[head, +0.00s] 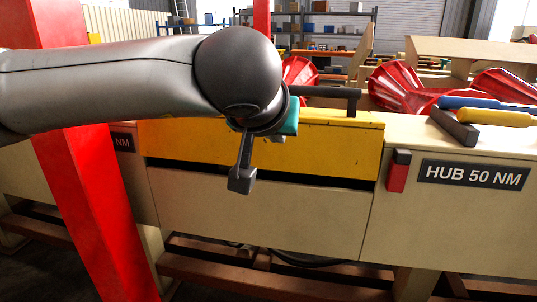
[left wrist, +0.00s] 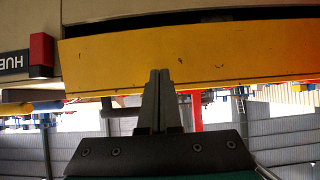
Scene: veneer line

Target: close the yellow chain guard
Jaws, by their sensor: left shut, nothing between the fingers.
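The yellow chain guard (head: 335,150) lies along the top front of the beige machine, with a narrow dark gap below its front edge. It also spans the left wrist view (left wrist: 230,78), which is upside down. A dark bar (head: 325,91) with a short end post stands at the guard's top, partly hidden by my left wrist; it looks like a handle. My left gripper (head: 241,183) is shut and empty, pointing down in front of the guard. In the left wrist view its fingertips (left wrist: 160,73) overlap the guard's face; I cannot tell whether they touch it.
A red switch box (head: 398,172) and the HUB 50 NM label (head: 472,175) are right of the guard. Blue (head: 480,102) and yellow (head: 495,117) tools and a dark block (head: 453,128) lie on the machine top. A red post (head: 95,190) stands at left.

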